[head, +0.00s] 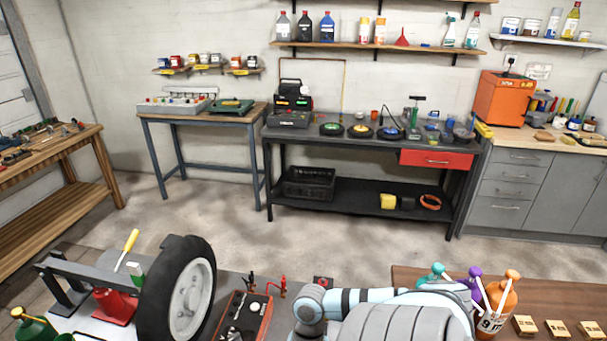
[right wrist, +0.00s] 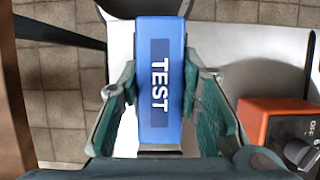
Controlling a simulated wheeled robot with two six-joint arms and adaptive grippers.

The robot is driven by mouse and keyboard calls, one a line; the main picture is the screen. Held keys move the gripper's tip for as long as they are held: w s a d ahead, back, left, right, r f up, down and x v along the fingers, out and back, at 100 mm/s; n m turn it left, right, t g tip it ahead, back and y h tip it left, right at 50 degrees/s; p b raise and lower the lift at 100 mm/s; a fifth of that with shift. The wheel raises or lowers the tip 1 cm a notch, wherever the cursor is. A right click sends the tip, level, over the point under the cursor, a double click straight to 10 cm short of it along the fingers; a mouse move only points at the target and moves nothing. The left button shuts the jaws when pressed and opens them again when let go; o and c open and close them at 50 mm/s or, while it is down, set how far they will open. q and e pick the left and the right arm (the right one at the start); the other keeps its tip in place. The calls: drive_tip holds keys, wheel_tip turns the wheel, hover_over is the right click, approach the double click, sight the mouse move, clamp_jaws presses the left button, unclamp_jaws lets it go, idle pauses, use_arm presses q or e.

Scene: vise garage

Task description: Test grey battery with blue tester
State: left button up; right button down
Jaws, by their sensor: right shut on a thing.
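In the right wrist view, my right gripper (right wrist: 157,88) is shut on the blue tester (right wrist: 160,35), with a teal finger on each of its long sides. The tester is a blue block with a dark panel reading TEST. A pale surface shows around and beneath it; I cannot tell whether it touches. In the head view my right arm covers the bottom middle, and the gripper and tester do not show. I cannot make out a grey battery for certain in either view. My left gripper is in neither view.
A red box with knobs (head: 245,318) is on the near bench; one also shows in the right wrist view (right wrist: 262,122). Left of it stands a wheel (head: 190,295). Open floor lies beyond.

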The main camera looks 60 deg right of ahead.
idle(0.9)
drive_tip(key=c, duration=1.1)
unclamp_jaws()
drive_tip(key=shift+o, duration=0.6)
drive_tip(key=o, duration=0.5)
drive_tip(key=shift+c, duration=0.2)
